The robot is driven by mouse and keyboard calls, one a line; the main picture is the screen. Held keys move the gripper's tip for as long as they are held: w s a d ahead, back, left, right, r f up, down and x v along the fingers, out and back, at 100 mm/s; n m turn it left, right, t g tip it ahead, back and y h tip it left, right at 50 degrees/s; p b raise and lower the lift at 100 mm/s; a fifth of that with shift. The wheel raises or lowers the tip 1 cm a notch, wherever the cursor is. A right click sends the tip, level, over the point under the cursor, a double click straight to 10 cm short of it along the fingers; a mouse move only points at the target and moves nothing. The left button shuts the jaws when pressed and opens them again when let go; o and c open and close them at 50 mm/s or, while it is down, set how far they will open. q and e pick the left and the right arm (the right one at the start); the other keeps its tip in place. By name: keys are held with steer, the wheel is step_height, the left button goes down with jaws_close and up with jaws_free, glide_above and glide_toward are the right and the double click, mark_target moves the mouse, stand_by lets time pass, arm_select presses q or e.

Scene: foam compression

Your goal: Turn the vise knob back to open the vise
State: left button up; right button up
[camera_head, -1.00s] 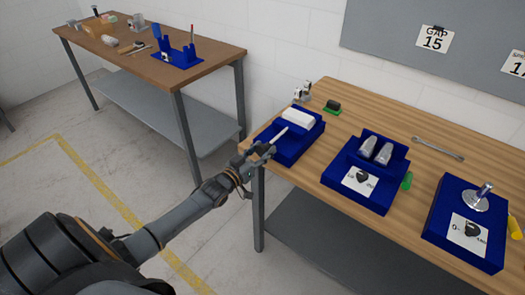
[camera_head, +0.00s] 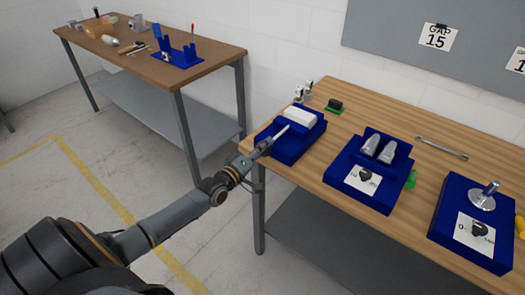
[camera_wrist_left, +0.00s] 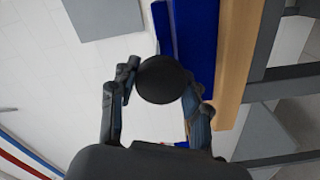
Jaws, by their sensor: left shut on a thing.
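The blue vise (camera_head: 288,152) stands at the left end of the wooden table and holds a white block (camera_head: 299,118). A pale rod (camera_head: 277,135) sticks out from its near left side. My left gripper (camera_head: 259,147) is at the outer end of this rod, at the table's edge. In the left wrist view, a round black knob (camera_wrist_left: 163,80) sits between the two fingers of my left gripper (camera_wrist_left: 160,88), which are shut on it. The vise's blue side (camera_wrist_left: 200,45) lies just beyond. The knob is hidden by the gripper in the head view. My right gripper is out of view.
Two more blue stations (camera_head: 362,187) (camera_head: 470,232) stand to the right on the wooden table (camera_head: 330,150), with a wrench (camera_head: 441,148) behind them. Another table (camera_head: 140,62) with several tools is at the back left. The floor between is clear.

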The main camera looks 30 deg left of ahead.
arm_select(q)
steer(key=shift+f+n+b, duration=0.15)
steer(key=shift+n+b, duration=0.15)
steer(key=shift+n, duration=0.5)
steer(key=o, duration=1.1)
steer(key=shift+o, duration=0.2)
steer(key=s, duration=1.2)
steer(key=shift+a, duration=0.4)
